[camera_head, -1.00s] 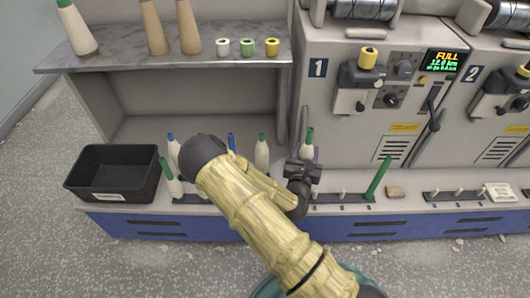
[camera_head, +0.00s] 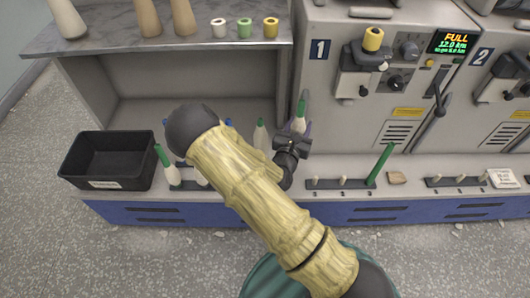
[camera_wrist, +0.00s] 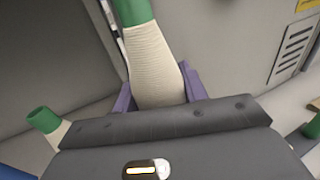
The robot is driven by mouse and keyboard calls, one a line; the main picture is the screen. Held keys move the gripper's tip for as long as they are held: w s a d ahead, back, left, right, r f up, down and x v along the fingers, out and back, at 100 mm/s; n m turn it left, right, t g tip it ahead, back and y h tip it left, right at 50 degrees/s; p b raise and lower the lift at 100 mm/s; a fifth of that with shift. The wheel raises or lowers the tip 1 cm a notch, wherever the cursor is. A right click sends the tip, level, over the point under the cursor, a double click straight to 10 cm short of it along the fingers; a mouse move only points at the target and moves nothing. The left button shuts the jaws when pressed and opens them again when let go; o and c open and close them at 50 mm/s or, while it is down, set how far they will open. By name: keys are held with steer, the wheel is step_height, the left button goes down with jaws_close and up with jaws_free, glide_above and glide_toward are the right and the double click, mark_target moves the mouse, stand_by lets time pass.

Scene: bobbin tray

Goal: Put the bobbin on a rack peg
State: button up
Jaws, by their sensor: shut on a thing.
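My gripper (camera_head: 298,133) is shut on a bobbin (camera_head: 299,122) with a cream yarn body and a green tube top. The bobbin stands nearly upright in front of machine 1. In the wrist view, the bobbin (camera_wrist: 158,65) rises between the purple fingers (camera_wrist: 160,88), and its lower end is hidden by my gripper. A rack (camera_head: 340,184) in front of machine 1 has bare short pegs on its left part and a tall green tube (camera_head: 381,164) at its right end. Another rack (camera_head: 186,186) at the left holds several bobbins, partly hidden behind my arm.
A black bin (camera_head: 108,160) stands at the left end of the ledge. A shelf (camera_head: 190,38) above carries cones and small spools. A tan block (camera_head: 397,178) lies right of the near rack. A further rack (camera_head: 458,181) with pegs stands before machine 2, beside a white card (camera_head: 502,178).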

steer(key=a+m+h, duration=0.1)
steer(key=s+a+m+g+h, duration=0.1)
steer(key=a, duration=0.1)
steer(key=s+a+m+g+h+b, duration=0.1)
steer(key=a+h, duration=0.1)
steer(key=shift+r, duration=0.15)
steer(key=s+a+f+m+g+h, duration=0.1)
steer(key=s+a, duration=0.1)
steer(key=s+a+f+m+g+h+b, duration=0.1)
steer(key=a, duration=0.1)
steer(key=s+a+f+m+g+h, duration=0.1)
steer(key=s+a+g, duration=0.1)
steer(key=shift+s+a+f+h, duration=0.1)
steer(key=shift+s+h, duration=0.2)
steer(key=shift+s, duration=0.05)
steer(key=shift+f+b, duration=0.1)
steer(key=shift+b, duration=0.2)
step_height(320, 180, down, 6)
steer(key=b, duration=0.5)
steer(key=shift+r+b, duration=0.2)
steer(key=shift+b, duration=0.15)
steer(key=shift+p, duration=0.95)
steer(key=shift+f, duration=0.6)
stand_by(0.6)
steer(key=o, duration=0.7)
